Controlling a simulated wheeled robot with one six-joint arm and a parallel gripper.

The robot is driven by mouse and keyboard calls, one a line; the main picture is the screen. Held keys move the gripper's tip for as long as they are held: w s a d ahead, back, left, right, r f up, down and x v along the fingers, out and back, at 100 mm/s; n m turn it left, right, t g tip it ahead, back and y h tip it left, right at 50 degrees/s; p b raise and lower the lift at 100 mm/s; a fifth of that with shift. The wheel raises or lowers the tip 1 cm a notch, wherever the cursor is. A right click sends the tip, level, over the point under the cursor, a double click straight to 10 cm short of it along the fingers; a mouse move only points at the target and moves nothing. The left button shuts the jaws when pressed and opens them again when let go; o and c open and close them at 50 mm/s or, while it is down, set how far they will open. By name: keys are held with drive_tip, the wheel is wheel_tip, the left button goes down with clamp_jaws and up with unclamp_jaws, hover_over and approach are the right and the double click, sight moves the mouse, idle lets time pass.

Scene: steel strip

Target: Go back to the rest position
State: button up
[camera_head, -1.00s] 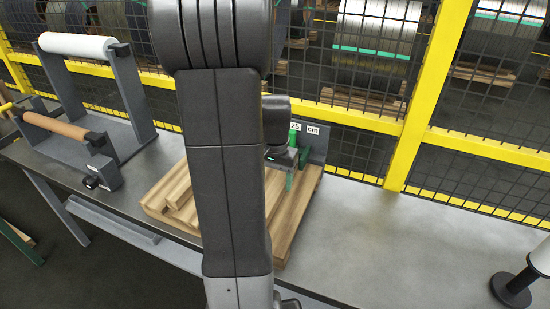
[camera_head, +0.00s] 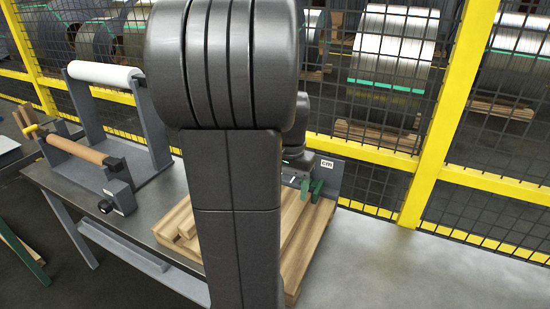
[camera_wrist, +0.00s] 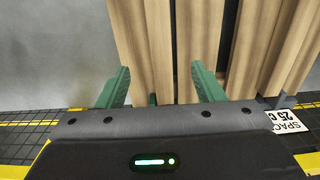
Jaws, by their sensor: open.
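My gripper has green fingers (camera_wrist: 160,90) that stand apart, open, with nothing between them that I can see held. In the wrist view, wooden slats (camera_wrist: 215,40) lie beyond the fingers; I cannot tell the exact gap. In the head view, my gripper (camera_head: 312,188) shows only in part, over the right side of the wooden slats (camera_head: 312,225) on the bench. My own dark arm hides the middle of the slats.
A grey stand with a white roll (camera_head: 105,74) and a brown roll (camera_head: 75,148) is at the left of the bench. A yellow-framed mesh fence (camera_head: 440,130) runs behind, with metal coils (camera_head: 395,50) beyond it.

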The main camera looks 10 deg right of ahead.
drive_tip(key=shift+f, duration=0.1)
wheel_tip(320, 180, down, 14)
drive_tip(key=shift+r+b, duration=0.1)
drive_tip(key=shift+b, duration=0.2)
drive_tip(key=shift+r, duration=0.3)
drive_tip(key=shift+f, duration=0.15)
